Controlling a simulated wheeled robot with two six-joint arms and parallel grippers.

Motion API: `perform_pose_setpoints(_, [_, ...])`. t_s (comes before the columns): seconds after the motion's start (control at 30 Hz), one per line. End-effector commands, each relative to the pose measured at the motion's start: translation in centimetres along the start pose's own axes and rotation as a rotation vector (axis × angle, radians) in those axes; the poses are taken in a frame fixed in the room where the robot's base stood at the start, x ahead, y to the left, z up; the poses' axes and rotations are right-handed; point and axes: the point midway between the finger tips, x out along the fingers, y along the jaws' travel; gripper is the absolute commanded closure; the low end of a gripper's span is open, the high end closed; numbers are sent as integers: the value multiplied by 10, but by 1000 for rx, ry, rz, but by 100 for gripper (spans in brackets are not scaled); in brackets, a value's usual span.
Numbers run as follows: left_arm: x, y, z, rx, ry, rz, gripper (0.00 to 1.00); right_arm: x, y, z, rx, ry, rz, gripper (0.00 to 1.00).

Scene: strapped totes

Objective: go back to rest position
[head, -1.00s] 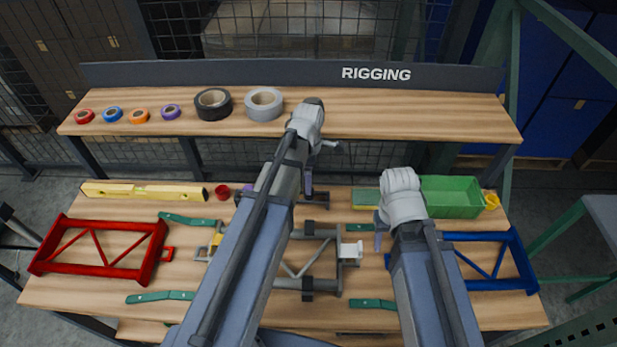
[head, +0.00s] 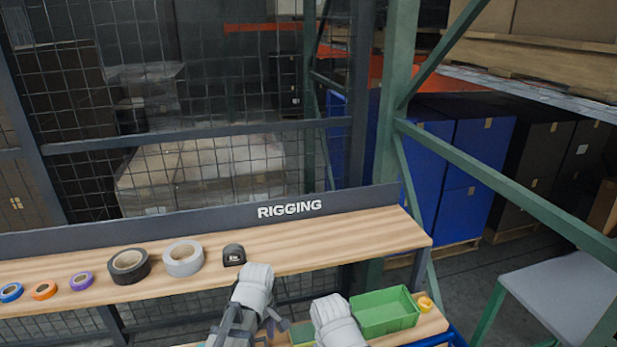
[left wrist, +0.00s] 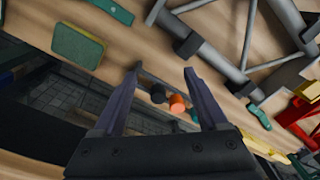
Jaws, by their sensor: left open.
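My left gripper shows in the left wrist view (left wrist: 160,80) with its two dark fingers apart and nothing between their tips. In the head view its grey wrist is at the bottom middle, in front of the shelf, with part of the gripper just beside it. My right arm's grey wrist is right of it, at the bottom, next to the green bin (head: 385,312). The right gripper's fingers are mostly hidden or cut off there, and I cannot tell whether they are open.
The shelf with the RIGGING board (head: 290,209) holds a black tape roll (head: 129,266), a grey tape roll (head: 183,258) and a black tape measure (head: 234,255). Below the left gripper are a grey frame (left wrist: 232,35), a red frame (left wrist: 300,122) and a green pad (left wrist: 78,46).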

Motion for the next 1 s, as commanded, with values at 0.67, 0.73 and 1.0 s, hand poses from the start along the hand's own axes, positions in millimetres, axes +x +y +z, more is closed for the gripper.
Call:
perform_pose_setpoints(0.67, [-2, -37, 105, 1294, 17, -73, 24, 0, 0, 0, 0, 0, 0, 50])
perform_pose_setpoints(0.73, [-2, -37, 105, 1298, 17, -73, 24, 0, 0, 0, 0, 0, 0, 50])
perform_pose_setpoints(1.0, [-2, -36, 105, 1295, 17, -72, 24, 0, 0, 0, 0, 0, 0, 50])
